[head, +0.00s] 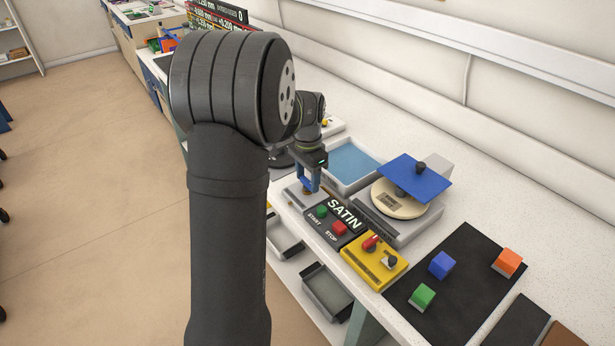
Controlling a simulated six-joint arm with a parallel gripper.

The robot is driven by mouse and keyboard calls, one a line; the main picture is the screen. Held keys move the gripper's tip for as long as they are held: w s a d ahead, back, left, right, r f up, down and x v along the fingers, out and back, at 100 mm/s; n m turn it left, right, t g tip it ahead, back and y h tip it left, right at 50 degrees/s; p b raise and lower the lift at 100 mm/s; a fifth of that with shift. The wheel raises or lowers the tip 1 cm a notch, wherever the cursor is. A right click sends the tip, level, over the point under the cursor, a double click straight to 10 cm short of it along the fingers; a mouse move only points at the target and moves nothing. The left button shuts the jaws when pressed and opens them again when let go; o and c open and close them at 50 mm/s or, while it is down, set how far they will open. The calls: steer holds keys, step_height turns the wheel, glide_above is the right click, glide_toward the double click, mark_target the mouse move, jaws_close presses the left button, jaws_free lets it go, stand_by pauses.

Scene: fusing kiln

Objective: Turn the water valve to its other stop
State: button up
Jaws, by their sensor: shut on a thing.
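My gripper (309,187) points down at the front of the bench, its blue fingers shut on a small part on top of a light grey box (292,197), which I take to be the water valve. A bit of brass colour shows between the fingertips. The fingers hide most of the held part, so I cannot tell which way its handle points or which stop it is near.
Right of it are a black panel (337,227) with green START and red STOP buttons, a yellow box (374,262) with a red lever, and a dial device under a blue plate (413,178). A water tray (374,186) stands behind. Coloured cubes sit on a black mat (462,262).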

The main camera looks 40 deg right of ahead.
mark_target(308, 180)
steer(key=o, duration=1)
step_height(308, 180, up, 17)
steer(key=shift+r, duration=0.2)
step_height(308, 180, down, 18)
steer(key=shift+r, duration=0.25)
stand_by(0.5)
steer(key=shift+r, duration=0.15)
